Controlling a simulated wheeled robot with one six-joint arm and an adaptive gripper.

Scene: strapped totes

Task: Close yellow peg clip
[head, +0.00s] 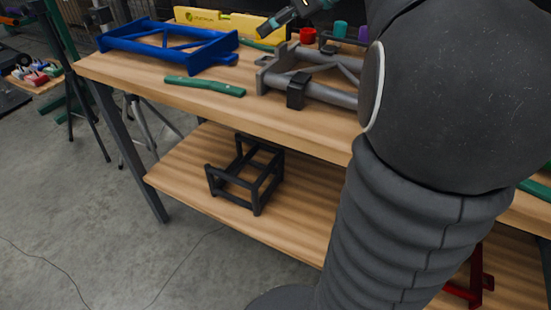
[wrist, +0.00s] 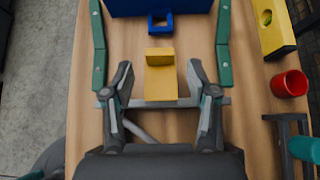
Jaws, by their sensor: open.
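The yellow peg clip (wrist: 160,82) shows in the wrist view as a broad flat yellow piece with a smaller raised yellow part at its far end. It lies between my open gripper's fingers (wrist: 159,72), with clear gaps on both sides and no visible contact. Its near end overlaps the crossbar of the grey frame (wrist: 222,101); whether they touch, I cannot tell. In the head view, my gripper (head: 272,26) is above the bench at the back, partly cut off by the top edge. I cannot make out the yellow clip there.
A blue frame (head: 165,45) and green strips (head: 205,86) lie near the grey frame (head: 325,90) on the bench. A yellow level (head: 240,24) and red cup (wrist: 289,84) stand behind. A dark open cube frame (head: 238,185) sits on the lower shelf.

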